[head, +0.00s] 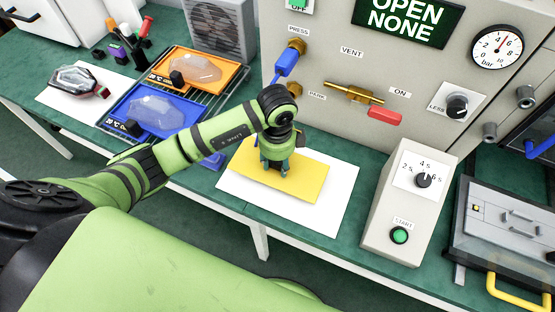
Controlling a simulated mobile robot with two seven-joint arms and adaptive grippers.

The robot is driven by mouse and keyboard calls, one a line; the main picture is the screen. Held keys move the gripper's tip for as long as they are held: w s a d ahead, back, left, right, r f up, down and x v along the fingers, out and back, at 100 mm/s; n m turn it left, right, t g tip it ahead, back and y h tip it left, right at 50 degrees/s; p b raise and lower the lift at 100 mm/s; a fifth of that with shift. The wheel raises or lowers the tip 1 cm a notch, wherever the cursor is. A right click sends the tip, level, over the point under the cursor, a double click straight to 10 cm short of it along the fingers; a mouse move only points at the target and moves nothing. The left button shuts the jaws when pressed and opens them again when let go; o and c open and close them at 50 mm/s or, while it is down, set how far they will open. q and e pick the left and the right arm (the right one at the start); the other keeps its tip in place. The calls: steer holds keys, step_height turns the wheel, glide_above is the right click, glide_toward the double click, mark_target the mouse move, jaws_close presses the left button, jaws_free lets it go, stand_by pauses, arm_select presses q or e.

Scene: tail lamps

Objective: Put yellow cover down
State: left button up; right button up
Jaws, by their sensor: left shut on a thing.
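The yellow cover (305,184) is a flat yellow sheet above the white mat (340,205) on the green bench. It lies on the mat or very close over it; I cannot tell which. My left gripper (273,165) comes down from above at the cover's left half and is shut on it. The fingers hide the part that they hold. My right gripper is not in view.
The control box (408,205) with a green START button stands right of the mat. Behind is the panel (335,110) with valves and a gauge. Blue tray (165,143) and orange tray (225,72) lie left. A metal fixture (505,225) is far right.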

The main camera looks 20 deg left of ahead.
mark_target(277, 163)
arm_select(q)
steer(key=shift+f, duration=0.1)
steer(key=shift+f, duration=0.1)
steer(key=o, duration=1.3)
step_height(277, 163, up, 8)
steer(key=shift+w+f+b, duration=0.1)
steer(key=shift+f+b, duration=0.1)
steer(key=shift+b, duration=0.75)
steer(key=shift+r+p, duration=0.45)
steer(key=shift+r, duration=1.9)
